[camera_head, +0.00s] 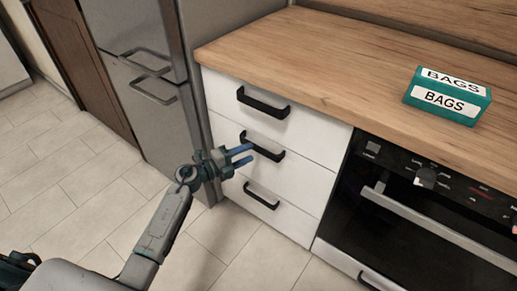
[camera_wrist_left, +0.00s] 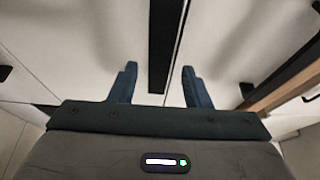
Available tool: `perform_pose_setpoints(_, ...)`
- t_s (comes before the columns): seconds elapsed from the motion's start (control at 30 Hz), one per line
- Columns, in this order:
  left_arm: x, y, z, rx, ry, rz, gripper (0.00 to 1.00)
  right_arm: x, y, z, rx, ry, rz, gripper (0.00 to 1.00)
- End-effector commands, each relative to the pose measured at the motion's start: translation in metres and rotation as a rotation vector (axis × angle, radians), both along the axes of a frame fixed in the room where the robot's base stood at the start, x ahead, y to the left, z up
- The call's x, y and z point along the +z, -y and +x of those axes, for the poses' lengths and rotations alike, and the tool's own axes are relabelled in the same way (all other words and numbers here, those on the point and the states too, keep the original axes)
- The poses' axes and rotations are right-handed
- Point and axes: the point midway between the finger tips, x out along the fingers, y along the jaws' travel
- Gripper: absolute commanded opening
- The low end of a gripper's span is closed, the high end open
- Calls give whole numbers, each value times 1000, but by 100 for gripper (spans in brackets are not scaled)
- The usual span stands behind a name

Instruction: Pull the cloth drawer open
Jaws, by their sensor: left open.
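A white unit holds three stacked drawers, each with a black bar handle: top (camera_head: 263,103), middle (camera_head: 262,146) and bottom (camera_head: 261,195). Nothing visible marks which one is the cloth drawer. All three fronts look shut and flush. My left gripper (camera_head: 247,155) is open at the middle drawer's handle, its blue fingers pointing at the front. In the left wrist view, the black handle (camera_wrist_left: 159,45) runs between the two spread fingers, with a gap on each side. Whether the fingertips reach past the bar is hard to tell. My right gripper is not in view.
A wooden worktop (camera_head: 330,65) overhangs the drawers, with a teal BAGS box (camera_head: 447,96) on it. A black oven (camera_head: 425,200) with a bar handle stands right of the drawers. A steel fridge (camera_head: 150,80) stands left. The tiled floor (camera_head: 255,255) before the drawers is clear.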

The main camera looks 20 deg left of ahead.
Motion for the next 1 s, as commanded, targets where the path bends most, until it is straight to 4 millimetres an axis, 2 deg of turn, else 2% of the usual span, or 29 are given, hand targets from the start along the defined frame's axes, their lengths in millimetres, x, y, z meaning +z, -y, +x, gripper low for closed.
perform_pose_setpoints(0.1, 1, 15, 17, 0, 1, -4, 44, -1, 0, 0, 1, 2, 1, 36)
perform_pose_setpoints(0.3, 0, 30, 33, 0, 0, -1, 44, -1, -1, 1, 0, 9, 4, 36)
perform_pose_setpoints(0.67, -1, 33, 37, 1, -1, -1, 44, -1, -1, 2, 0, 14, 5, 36)
perform_pose_setpoints(0.9, -1, 33, 36, 1, -1, -1, 0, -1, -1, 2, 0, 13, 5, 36)
perform_pose_setpoints(1.0, -1, 33, 36, 1, -1, 0, 0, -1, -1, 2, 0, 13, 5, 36)
